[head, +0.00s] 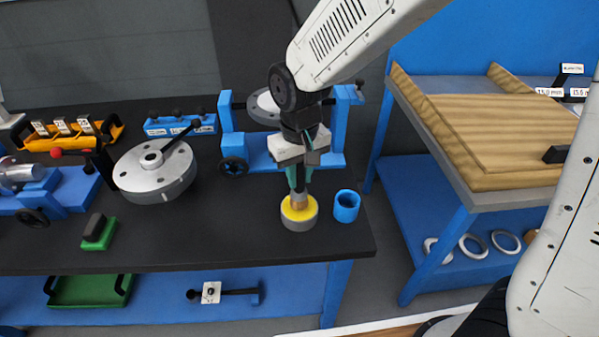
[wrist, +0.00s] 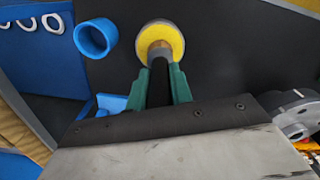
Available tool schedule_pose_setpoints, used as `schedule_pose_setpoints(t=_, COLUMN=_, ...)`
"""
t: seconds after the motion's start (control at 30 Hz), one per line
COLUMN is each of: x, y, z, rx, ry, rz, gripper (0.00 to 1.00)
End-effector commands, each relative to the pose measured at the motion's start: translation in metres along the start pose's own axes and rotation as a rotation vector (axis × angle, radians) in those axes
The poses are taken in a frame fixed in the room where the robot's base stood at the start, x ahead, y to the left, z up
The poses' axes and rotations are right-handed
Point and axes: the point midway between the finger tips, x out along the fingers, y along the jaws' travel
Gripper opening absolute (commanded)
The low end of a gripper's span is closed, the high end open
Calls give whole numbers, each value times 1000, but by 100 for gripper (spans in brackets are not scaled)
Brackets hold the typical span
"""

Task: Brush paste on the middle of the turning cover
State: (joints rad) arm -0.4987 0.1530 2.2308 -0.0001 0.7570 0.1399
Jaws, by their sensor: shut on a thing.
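My gripper (head: 299,184) is shut on a dark-handled brush (wrist: 158,78); its teal fingers show in the wrist view. The brush points down. Its tan bristles (head: 299,204) are at the yellow paste in a round grey pot (head: 300,223) near the bench's front right. The pot also shows in the wrist view (wrist: 178,36). I cannot tell how deep the bristles sit. A round grey cover (head: 262,106) sits in the blue turning stand (head: 228,143) behind my gripper. My arm hides its right part.
An open blue cup (head: 346,207) stands just right of the pot. A big grey flanged disc (head: 147,184) with a central hub lies on the bench at left. A green-based block (head: 99,233) is at front left. A table with wooden boards (head: 490,130) stands at right.

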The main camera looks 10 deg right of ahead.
Motion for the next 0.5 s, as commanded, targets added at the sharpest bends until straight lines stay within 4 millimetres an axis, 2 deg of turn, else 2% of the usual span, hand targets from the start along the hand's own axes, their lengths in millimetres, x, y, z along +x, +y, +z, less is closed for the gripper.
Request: schedule_pose_setpoints(t=0.5, x=6, y=0, z=0, rx=0, ry=0, rz=0, gripper=0)
